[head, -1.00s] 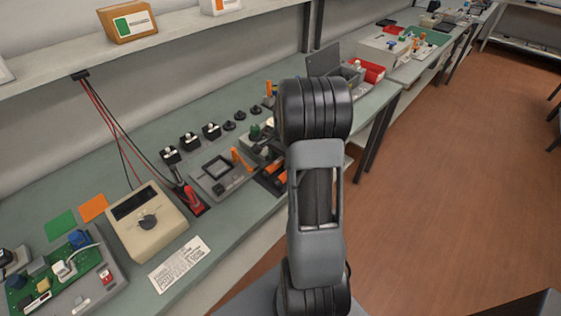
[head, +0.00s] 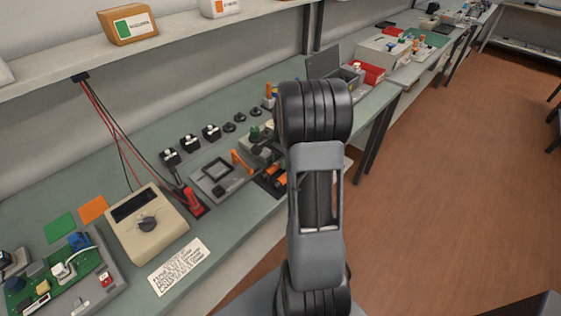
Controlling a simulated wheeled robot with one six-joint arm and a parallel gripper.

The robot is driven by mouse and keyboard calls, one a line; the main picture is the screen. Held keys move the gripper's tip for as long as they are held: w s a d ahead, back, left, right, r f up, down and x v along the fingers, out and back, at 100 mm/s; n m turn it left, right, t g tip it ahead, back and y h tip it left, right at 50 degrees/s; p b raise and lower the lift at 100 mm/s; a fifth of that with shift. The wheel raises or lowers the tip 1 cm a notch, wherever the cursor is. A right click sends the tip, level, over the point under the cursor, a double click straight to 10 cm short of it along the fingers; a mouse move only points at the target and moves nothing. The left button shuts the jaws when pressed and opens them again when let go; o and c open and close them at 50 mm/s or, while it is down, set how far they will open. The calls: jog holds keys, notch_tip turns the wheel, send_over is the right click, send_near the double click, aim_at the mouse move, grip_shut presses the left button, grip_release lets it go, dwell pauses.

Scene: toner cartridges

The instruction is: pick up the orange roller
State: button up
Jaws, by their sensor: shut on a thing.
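An orange cylindrical piece, likely the orange roller (head: 276,181), shows in the head view just left of my arm, by a dark tray at the bench's front edge. Its right side is hidden behind my arm. A second, slimmer orange piece (head: 241,162) stands tilted at the grey fixture to its left. I cannot tell for certain which is the roller. My dark grey arm rises through the middle of the view and covers its own far end. My gripper is hidden behind it, so its jaws and anything between them do not show.
The grey fixture (head: 212,188) and a beige meter (head: 147,222) with a dial stand left on the bench. A green circuit board (head: 58,275) is at the lower left. A shelf runs above; the floor at right is clear.

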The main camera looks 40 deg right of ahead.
notch_tip(320, 180, up, 3)
jog(key=shift+r, duration=0.1)
jog(key=s+d+r, duration=0.4)
jog(key=d+r, duration=0.5)
jog(key=d, duration=0.4)
jog(key=shift+d+r, duration=0.2)
jog(key=shift+r, duration=0.05)
jog(key=shift+s, duration=0.1)
